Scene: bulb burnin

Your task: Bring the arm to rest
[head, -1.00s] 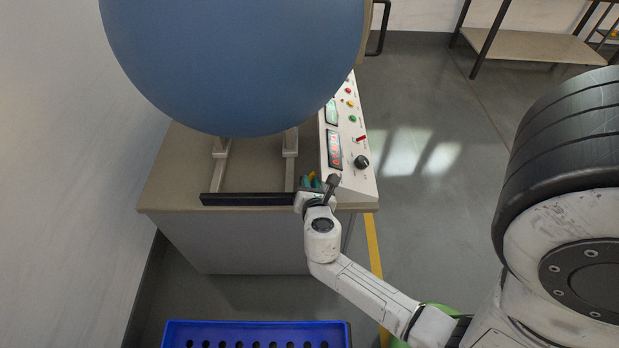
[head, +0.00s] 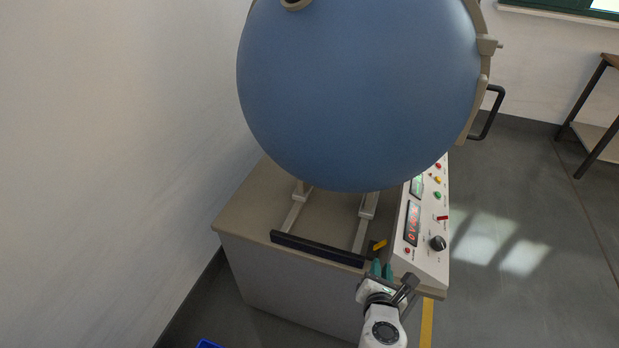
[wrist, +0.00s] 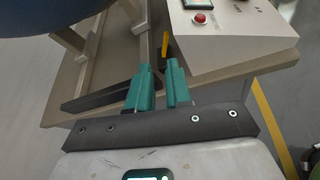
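My gripper (head: 382,270) is at the front edge of the bench (head: 245,222), just right of a black bar (head: 315,249) and left of the control panel (head: 421,235). In the wrist view its two teal fingers (wrist: 161,88) stand slightly apart, with nothing between them. A small yellow piece (head: 379,245) lies beyond the fingertips; it also shows in the wrist view (wrist: 166,46), apart from them. My forearm is mostly below the frame.
A large blue sphere (head: 355,95) on a frame stands over the bench. A wall (head: 110,150) rises on the left. A blue crate (head: 208,345) barely shows at the bottom. The floor (head: 520,225) right of the bench is clear up to a table (head: 590,135).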

